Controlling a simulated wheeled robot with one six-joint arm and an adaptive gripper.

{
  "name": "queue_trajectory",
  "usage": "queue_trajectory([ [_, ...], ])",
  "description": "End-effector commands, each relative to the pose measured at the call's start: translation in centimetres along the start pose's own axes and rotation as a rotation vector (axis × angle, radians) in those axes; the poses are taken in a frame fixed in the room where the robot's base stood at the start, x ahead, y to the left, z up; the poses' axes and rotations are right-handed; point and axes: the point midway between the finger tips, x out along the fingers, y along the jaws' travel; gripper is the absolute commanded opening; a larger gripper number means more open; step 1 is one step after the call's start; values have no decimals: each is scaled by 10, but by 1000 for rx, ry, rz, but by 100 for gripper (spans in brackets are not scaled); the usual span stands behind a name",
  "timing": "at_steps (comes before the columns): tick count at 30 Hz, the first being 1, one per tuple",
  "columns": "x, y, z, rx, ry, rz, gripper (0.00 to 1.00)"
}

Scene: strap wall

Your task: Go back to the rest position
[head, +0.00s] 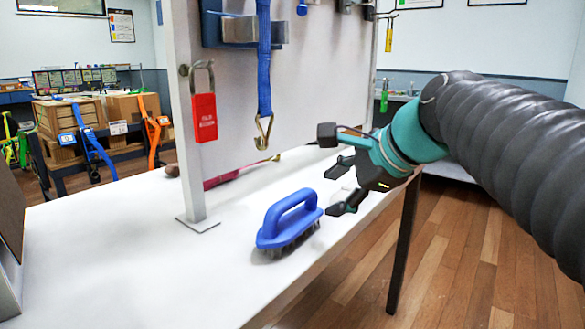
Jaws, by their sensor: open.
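My gripper (340,188) is open and empty at the end of my arm, which comes in from the right. Its fingers point left above the white table, close to its right edge. The fingertips are just right of a blue brush (290,222) and look apart from it. The brush lies bristles down, with its loop handle up.
The white table (120,270) has bare room at the front left. An upright panel (215,100) stands on it, with a red padlock tag (204,118) and a blue strap with a hook (264,60) hanging. A crimson strap (222,180) lies behind the post. Wooden floor is free at right.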

Motion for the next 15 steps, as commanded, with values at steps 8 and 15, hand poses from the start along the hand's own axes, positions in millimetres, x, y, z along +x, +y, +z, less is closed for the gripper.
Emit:
queue_trajectory([
  [8, 13, 129, -53, -691, 183, 194, 57],
  [15, 20, 226, -96, -1248, 229, 413, 57],
])
